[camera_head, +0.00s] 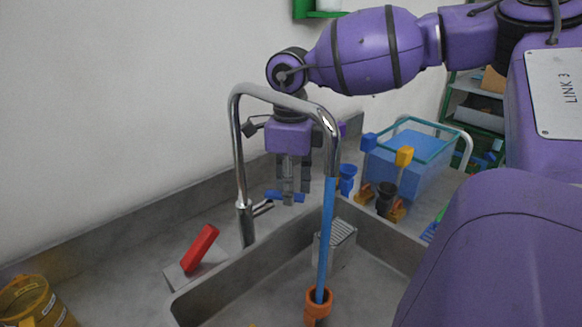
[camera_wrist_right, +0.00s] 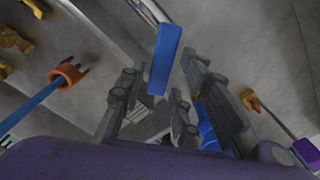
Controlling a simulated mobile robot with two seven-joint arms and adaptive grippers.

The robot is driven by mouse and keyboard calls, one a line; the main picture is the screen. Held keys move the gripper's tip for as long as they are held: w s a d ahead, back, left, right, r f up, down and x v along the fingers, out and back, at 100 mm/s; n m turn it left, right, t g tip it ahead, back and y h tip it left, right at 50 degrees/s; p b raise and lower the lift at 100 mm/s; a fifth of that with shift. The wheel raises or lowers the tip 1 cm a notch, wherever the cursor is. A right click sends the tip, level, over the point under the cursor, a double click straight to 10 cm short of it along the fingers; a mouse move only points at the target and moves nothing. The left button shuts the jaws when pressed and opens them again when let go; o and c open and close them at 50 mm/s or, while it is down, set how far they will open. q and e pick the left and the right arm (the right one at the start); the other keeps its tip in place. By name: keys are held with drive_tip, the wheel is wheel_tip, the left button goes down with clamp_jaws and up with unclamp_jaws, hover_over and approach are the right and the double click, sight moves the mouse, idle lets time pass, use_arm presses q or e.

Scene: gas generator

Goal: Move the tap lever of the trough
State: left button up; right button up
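The chrome tap (camera_head: 246,222) stands at the back edge of the trough (camera_head: 225,287), its spout arching forward. Its lever shows as short chrome rods (camera_head: 262,208) at the tap's foot, apparently ending in a blue handle (camera_head: 272,195). My right gripper (camera_head: 291,194) points down at this handle, fingers partly in front of it. In the right wrist view, the blue handle (camera_wrist_right: 165,58) shows between the spread fingers of my right gripper (camera_wrist_right: 168,92), with gaps on both sides. Contact cannot be told. My left gripper is not in view.
A straight blue column (camera_head: 327,235) runs from the spout down to an orange holder (camera_head: 318,306) in the trough. A red block (camera_head: 200,247) and yellow container (camera_head: 36,300) are at left. A blue bin (camera_head: 405,170) and small coloured parts stand behind at right.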

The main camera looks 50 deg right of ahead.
drive_tip(key=shift+o, duration=0.2)
drive_tip(key=shift+r, duration=0.1)
wheel_tip(320, 180, up, 12)
idle(0.5)
idle(0.5)
